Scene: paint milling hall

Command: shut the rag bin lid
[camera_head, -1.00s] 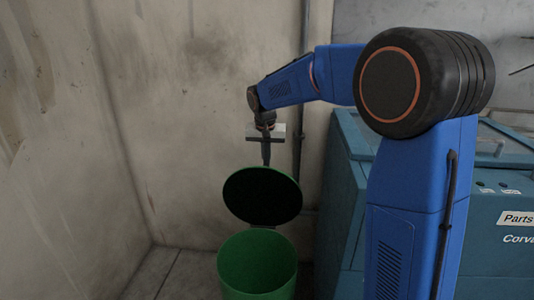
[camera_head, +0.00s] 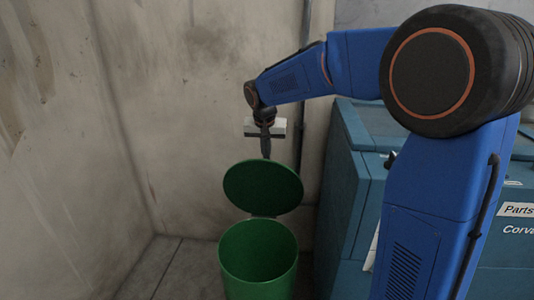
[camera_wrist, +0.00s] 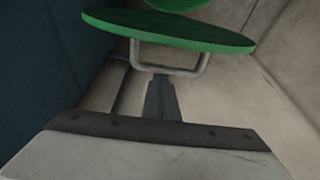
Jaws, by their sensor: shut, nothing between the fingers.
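The green rag bin (camera_head: 258,262) stands on the floor near the wall corner, its round mouth open. Its round green lid (camera_head: 262,187) is raised and tilted back above the far rim. My gripper (camera_head: 266,155) is shut and empty, pointing down just above and behind the lid's upper edge. In the wrist view the lid (camera_wrist: 170,32) spans the top, with a bent metal handle or bracket (camera_wrist: 170,66) on it. My gripper's fingers (camera_wrist: 161,80) reach close to that metal piece; whether they touch it I cannot tell.
A blue parts-washer cabinet (camera_head: 340,195) stands right of the bin, partly hidden by my arm. Stained walls (camera_head: 190,120) rise behind and left of the bin. A vertical pipe (camera_head: 302,120) runs behind my arm. The floor (camera_head: 175,270) left of the bin is clear.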

